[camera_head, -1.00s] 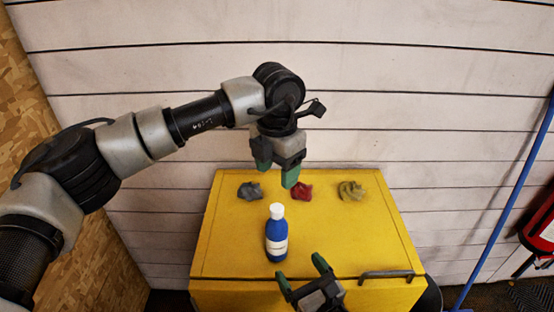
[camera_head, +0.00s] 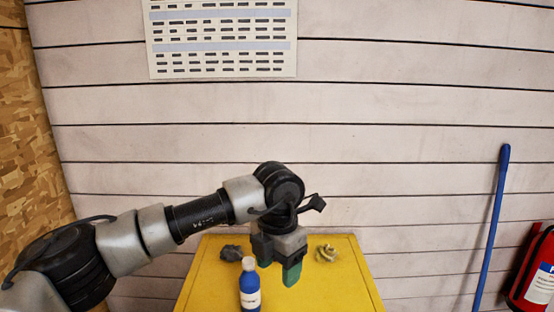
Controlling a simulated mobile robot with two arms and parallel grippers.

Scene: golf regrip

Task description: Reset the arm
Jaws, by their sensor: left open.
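My left arm comes in from the left, and its left gripper (camera_head: 278,272) hangs above the yellow cabinet top (camera_head: 335,290) with its green-tipped fingers pointing down. It is open and empty. A blue bottle with a white cap (camera_head: 250,289) stands upright on the top, just left of the gripper and cut by the lower edge. A dark grey crumpled piece (camera_head: 231,253) lies to the left behind the bottle. A yellowish crumpled piece (camera_head: 327,253) lies to the right. The red piece seen earlier is hidden behind the gripper. My right gripper is out of the picture.
A white slatted wall (camera_head: 400,140) stands behind the cabinet, with a printed chart (camera_head: 222,38) high on it. A blue pole (camera_head: 492,225) leans at the right beside a red extinguisher (camera_head: 535,275). A wood-chip board (camera_head: 35,130) is at the left.

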